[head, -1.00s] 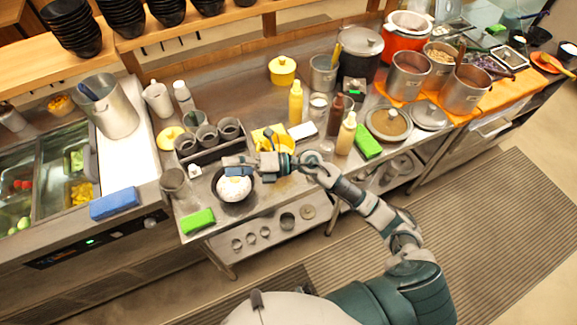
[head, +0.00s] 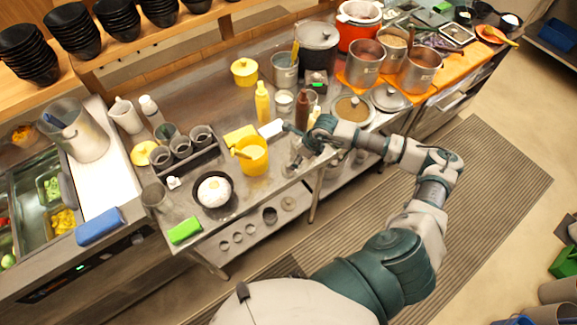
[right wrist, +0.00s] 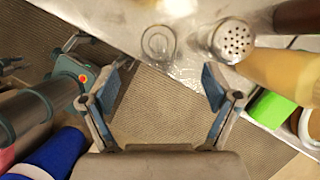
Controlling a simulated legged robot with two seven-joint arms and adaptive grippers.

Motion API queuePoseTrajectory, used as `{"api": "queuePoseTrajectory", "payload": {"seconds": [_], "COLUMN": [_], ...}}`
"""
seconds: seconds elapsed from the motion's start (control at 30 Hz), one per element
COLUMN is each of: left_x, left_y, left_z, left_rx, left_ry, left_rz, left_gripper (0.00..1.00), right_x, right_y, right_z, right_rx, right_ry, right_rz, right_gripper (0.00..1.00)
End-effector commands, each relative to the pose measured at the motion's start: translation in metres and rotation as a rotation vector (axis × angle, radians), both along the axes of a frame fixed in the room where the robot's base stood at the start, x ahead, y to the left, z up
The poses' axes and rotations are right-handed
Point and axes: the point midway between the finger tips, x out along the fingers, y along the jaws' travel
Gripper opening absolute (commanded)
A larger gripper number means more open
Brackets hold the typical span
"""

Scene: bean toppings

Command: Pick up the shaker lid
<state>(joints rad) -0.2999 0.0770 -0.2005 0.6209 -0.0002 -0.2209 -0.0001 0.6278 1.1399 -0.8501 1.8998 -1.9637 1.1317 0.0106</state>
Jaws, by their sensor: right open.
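The shaker lid (right wrist: 234,40) is a round silver disc with many small holes. In the right wrist view it sits on the shaker at upper right, on the table, beyond and to the right of my open right gripper (right wrist: 168,70). The blue-padded fingers are wide apart with nothing between them; they do not touch the lid. In the head view my right gripper (head: 288,146) is over the table's front edge, right of the yellow container (head: 252,155). There I cannot tell the lid apart from the gripper. My left gripper does not show in the head view.
A cream bottle (right wrist: 284,72) and a brown bottle (right wrist: 297,15) stand close to the shaker. A clear glass (right wrist: 158,42) stands to its left near the table edge. Open floor shows below the gripper.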

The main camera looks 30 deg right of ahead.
Motion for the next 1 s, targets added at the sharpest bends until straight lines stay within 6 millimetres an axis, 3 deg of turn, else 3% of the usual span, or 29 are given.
{"api": "queuePoseTrajectory", "payload": {"seconds": [0.13,0.37,0.63,0.93,0.97,1.0], "left_x": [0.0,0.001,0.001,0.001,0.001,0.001], "left_y": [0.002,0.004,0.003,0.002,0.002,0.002], "left_z": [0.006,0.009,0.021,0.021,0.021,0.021], "left_rx": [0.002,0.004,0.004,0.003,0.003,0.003], "left_ry": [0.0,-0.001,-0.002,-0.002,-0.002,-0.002], "left_rz": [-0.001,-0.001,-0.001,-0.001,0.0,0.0], "left_gripper": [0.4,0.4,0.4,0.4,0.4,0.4], "right_x": [0.008,0.014,0.024,0.027,0.026,0.026], "right_y": [0.005,0.009,0.021,0.023,0.023,0.022], "right_z": [-0.027,-0.045,-0.082,-0.09,-0.09,-0.09], "right_rx": [0.005,0.006,0.006,0.005,0.005,0.005], "right_ry": [0.001,0.002,0.002,0.0,0.0,-0.001], "right_rz": [-0.001,-0.001,-0.001,-0.001,-0.001,-0.001], "right_gripper": [0.88,0.88,0.88,0.88,0.86,0.76]}}
